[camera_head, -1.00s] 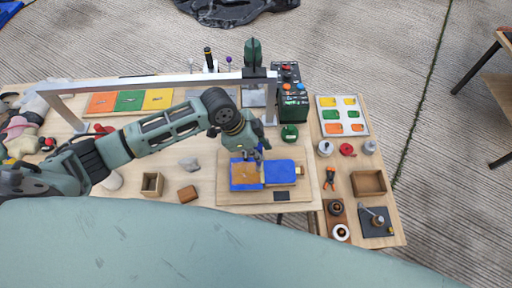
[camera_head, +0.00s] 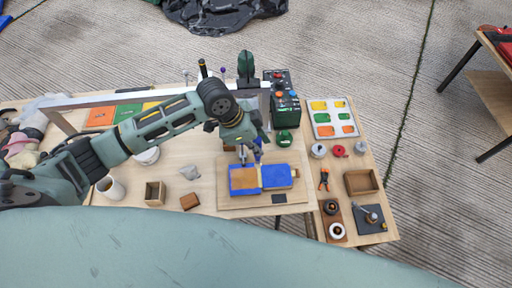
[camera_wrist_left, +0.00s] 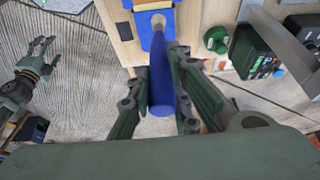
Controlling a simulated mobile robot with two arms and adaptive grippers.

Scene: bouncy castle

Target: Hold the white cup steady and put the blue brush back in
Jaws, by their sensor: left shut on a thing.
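My left gripper (camera_head: 249,158) is over the blue and tan block on the wooden board in the head view. It is shut on the blue brush (camera_wrist_left: 161,75), whose long blue handle shows between the fingers in the left wrist view. The white cup (camera_head: 112,188) stands upright at the left of the table, well apart from the left gripper and partly beside my arm. My right gripper (camera_wrist_left: 42,52) shows at the left of the wrist view, with its fingers spread and empty, away from the table. It is outside the head view.
The wooden board (camera_head: 235,203) carries a blue and tan block (camera_head: 276,178). A small wooden box (camera_head: 155,191) and a brown block (camera_head: 189,201) stand to its left. A metal bar (camera_head: 105,98) crosses behind my arm. A side table (camera_head: 352,222) with tools stands at right.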

